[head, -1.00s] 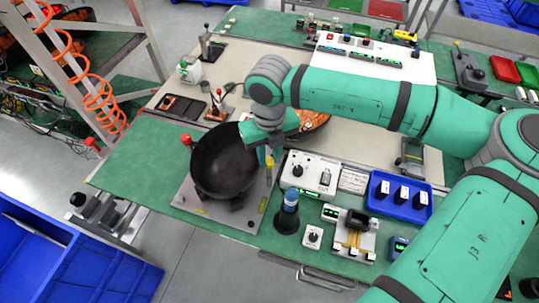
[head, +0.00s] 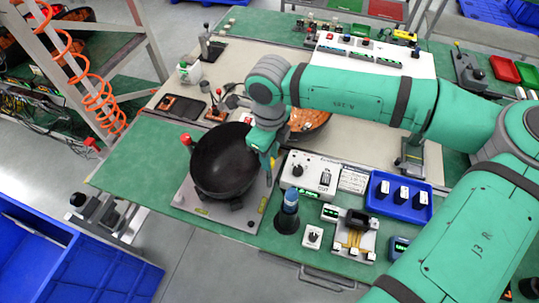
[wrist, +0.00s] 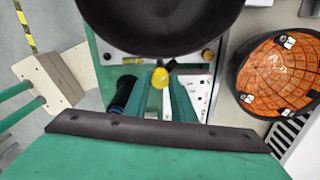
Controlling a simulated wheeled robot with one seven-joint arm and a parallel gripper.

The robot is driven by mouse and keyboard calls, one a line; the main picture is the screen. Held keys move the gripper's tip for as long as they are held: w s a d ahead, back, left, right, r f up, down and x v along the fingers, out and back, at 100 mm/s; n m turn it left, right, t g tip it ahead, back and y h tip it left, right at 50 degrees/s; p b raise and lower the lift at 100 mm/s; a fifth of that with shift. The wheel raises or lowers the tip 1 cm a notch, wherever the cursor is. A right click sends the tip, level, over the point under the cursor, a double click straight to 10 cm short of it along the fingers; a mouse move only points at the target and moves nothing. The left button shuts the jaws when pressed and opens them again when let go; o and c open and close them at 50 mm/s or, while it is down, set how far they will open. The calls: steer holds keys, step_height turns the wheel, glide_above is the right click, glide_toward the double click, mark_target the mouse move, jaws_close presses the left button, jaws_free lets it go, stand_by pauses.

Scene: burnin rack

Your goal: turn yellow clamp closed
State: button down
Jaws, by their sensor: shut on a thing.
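The yellow clamp shows in the wrist view as a yellow knob (wrist: 160,77) just below the rim of a black bowl. My gripper (wrist: 168,92) is shut on it, with its green fingers on either side of the yellow part. In the head view my gripper (head: 266,160) points down at the right side of the black bowl (head: 224,161), and it mostly hides the clamp there. The bowl sits on a grey base plate (head: 190,200) at the bench's front edge.
A dark blue-topped post (head: 289,205) stands close in front of my gripper. A white control box (head: 300,170) and a blue tray (head: 410,213) are to the right. An orange round board (wrist: 285,75) lies beyond the bowl. Green bench top (head: 130,165) at left is clear.

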steer(key=n, duration=0.4)
steer(key=shift+n, duration=2.2)
steer(key=c, duration=1.5)
jaws_free()
steer(key=shift+r, duration=0.1)
step_height(320, 180, up, 11)
steer(key=shift+f, duration=0.15)
